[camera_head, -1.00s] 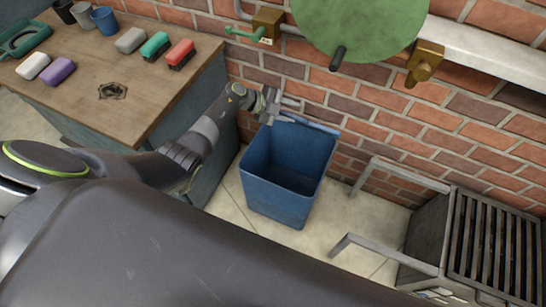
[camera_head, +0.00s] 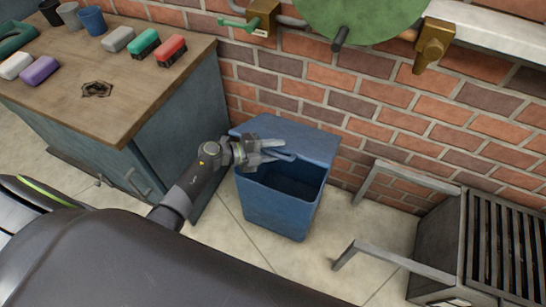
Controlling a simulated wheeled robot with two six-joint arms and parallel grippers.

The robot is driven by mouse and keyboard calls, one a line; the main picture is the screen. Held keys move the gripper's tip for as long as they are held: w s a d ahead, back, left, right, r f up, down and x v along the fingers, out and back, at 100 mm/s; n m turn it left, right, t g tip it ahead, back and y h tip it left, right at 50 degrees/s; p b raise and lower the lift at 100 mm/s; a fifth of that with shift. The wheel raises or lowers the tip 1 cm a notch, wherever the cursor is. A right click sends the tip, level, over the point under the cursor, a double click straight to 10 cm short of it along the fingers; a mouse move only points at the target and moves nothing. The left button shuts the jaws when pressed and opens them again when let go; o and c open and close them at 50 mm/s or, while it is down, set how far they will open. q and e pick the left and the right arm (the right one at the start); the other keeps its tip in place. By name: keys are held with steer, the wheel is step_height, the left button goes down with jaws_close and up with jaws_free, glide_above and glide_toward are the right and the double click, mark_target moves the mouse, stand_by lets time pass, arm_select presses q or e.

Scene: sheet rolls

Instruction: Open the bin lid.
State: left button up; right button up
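The blue bin (camera_head: 275,212) stands on the floor between the workbench and the brick wall. Its blue lid (camera_head: 313,143) is up off the front of the opening, and the dark inside shows below it. The lid's exact angle is hard to tell. My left gripper (camera_head: 287,150) is at the lid's near edge, above the opening. Its two fingers look apart with nothing held between them. Whether they touch the lid is unclear. My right gripper is not in view.
The wooden workbench (camera_head: 130,88) stands close on the left, with soap-like blocks and cups on it. A slatted metal unit (camera_head: 500,255) with two bars is at the right. A green disc (camera_head: 360,18) and brass valves are on the wall. Floor is clear in front of the bin.

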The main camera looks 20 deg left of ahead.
arm_select(q)
steer(key=shift+s+f, duration=0.15)
steer(key=shift+f, duration=0.1)
stand_by(0.4)
steer(key=shift+p+v, duration=0.4)
steer(key=shift+v, duration=0.95)
steer(key=p+v, duration=0.3)
steer(key=v, duration=1.4)
steer(key=shift+s+a+f+p, duration=0.2)
steer(key=shift+a+f+p, duration=0.05)
steer(key=shift+f+p, duration=0.1)
stand_by(0.4)
